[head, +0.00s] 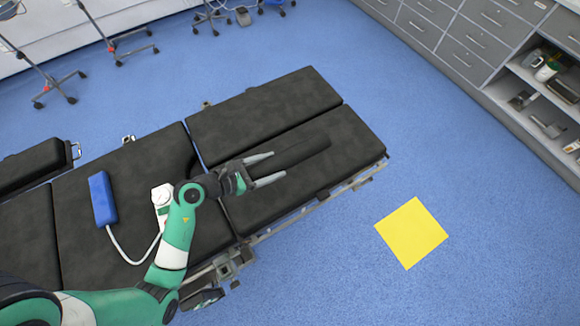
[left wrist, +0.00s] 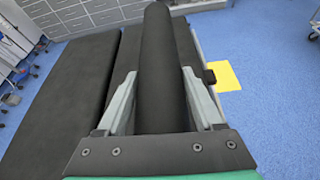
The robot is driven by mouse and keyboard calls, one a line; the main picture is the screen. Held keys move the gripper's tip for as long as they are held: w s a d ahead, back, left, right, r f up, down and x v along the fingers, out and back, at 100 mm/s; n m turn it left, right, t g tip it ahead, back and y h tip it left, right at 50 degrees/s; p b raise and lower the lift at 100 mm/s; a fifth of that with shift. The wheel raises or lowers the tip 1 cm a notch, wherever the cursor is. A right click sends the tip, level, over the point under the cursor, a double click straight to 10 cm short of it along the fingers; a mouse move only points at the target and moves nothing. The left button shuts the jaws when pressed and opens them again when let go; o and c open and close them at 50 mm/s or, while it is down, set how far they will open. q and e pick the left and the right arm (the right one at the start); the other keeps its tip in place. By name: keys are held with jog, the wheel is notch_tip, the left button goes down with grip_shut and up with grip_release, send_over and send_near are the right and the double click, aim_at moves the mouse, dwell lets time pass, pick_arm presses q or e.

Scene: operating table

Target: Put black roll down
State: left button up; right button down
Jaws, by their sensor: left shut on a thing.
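The black roll (head: 302,153) is a dark cylinder over the right-hand leg section of the black operating table (head: 265,98). My left gripper (head: 266,169) is shut on the roll near its end closest to my arm. In the left wrist view the roll (left wrist: 163,70) runs lengthwise between the two grey fingers (left wrist: 160,105) and points away from me. Its near end is hidden by the gripper body. I cannot tell whether the roll touches the padding below. My right gripper is not in view.
A blue pad (head: 102,198) with a white hose lies on the table. A yellow square (head: 411,233) is on the blue floor at the right. Grey cabinets (head: 470,50) line the upper right. Wheeled stands (head: 125,48) are at the upper left.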

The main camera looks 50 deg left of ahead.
aim_at(284, 163)
pick_arm(q)
jog(key=w+f+b, duration=0.1)
jog(key=w+f, duration=0.1)
jog(key=w+f+b, duration=0.2)
jog(key=w+f, duration=0.1)
jog(key=shift+w+a+f, duration=0.1)
jog(key=shift+w+f, duration=0.05)
jog(key=shift+f, duration=0.15)
jog(key=shift+w+f+b, duration=0.25)
jog(key=shift+w+b, duration=0.05)
jog(key=shift+b, duration=0.05)
jog(key=shift+w, duration=0.15)
jog(key=f+b, duration=0.3)
jog(key=f, duration=0.1)
jog(key=shift+w, duration=0.25)
jog(key=shift+r, duration=0.2)
jog(key=shift+f, duration=0.15)
jog(key=o, duration=1.5)
jog(key=shift+o, duration=0.2)
